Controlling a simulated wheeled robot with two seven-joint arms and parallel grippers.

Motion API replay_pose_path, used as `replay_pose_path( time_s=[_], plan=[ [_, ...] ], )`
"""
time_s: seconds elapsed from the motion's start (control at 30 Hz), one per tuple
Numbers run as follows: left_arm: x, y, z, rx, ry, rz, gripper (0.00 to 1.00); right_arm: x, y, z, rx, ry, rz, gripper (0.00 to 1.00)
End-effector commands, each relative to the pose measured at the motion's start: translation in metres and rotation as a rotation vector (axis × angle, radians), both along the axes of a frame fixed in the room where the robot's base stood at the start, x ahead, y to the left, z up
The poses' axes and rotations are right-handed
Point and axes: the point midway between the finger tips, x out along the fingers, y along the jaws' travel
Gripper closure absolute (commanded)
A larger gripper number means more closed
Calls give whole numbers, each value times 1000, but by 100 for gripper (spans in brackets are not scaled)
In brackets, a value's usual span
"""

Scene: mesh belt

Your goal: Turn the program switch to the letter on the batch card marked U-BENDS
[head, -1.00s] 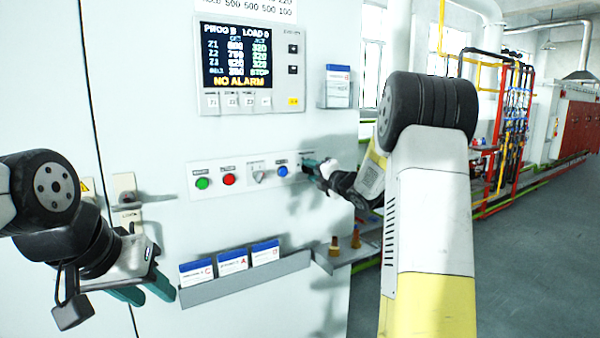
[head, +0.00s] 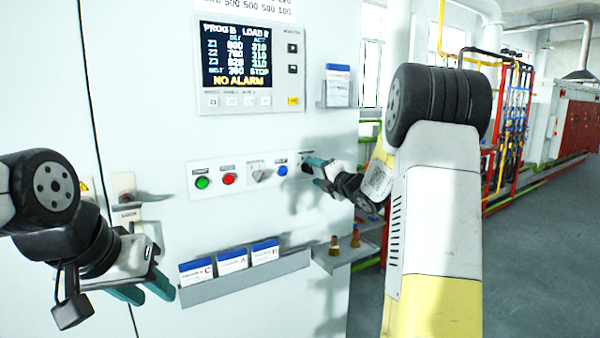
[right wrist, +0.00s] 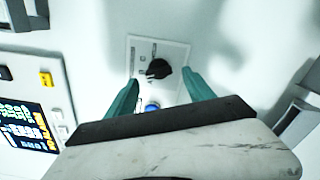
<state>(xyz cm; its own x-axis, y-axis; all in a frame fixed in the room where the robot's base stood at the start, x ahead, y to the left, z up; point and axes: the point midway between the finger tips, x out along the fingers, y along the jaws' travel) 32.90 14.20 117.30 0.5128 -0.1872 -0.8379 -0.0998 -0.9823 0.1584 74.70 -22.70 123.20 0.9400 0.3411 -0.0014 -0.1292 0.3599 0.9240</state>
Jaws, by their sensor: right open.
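The black program switch (right wrist: 158,70) sits on its plate on the panel. In the right wrist view it lies between and beyond the two teal fingers of my right gripper (right wrist: 158,92), which is open with no visible contact. In the head view that gripper (head: 312,164) is at the right end of the control strip and partly hides the switch (head: 304,157). Three batch cards stand in the rack: one with C (head: 196,271), one with A (head: 232,261) and a third (head: 265,251) with an unclear letter. Their small titles are unreadable. My left gripper (head: 143,291) is open and empty, left of the rack.
The screen (head: 236,55) reads PROG B and NO ALARM. The strip also holds a green button (head: 202,183), a red button (head: 229,179), a grey selector (head: 261,174) and a blue button (head: 282,170). A small shelf (head: 345,254) with brass-coloured pieces is below my right gripper.

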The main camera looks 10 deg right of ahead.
Motion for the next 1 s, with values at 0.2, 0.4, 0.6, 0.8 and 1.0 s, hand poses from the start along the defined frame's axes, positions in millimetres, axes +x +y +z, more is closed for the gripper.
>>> replay_pose_path(
  time_s=[0.2,0.4,0.6,0.8,1.0],
  plan=[
    [0,0,0,0,0,0,64,-35,-14,0,0,0,-2,38],
    [0,0,0,0,0,0,64,-50,-18,-1,0,0,1,38],
    [0,0,0,0,0,0,64,-51,-18,-1,0,0,1,38],
    [0,0,0,0,0,0,64,-53,-19,6,38,24,-29,38],
    [0,0,0,0,0,0,64,-88,-28,30,374,231,-248,38]
  ],
)
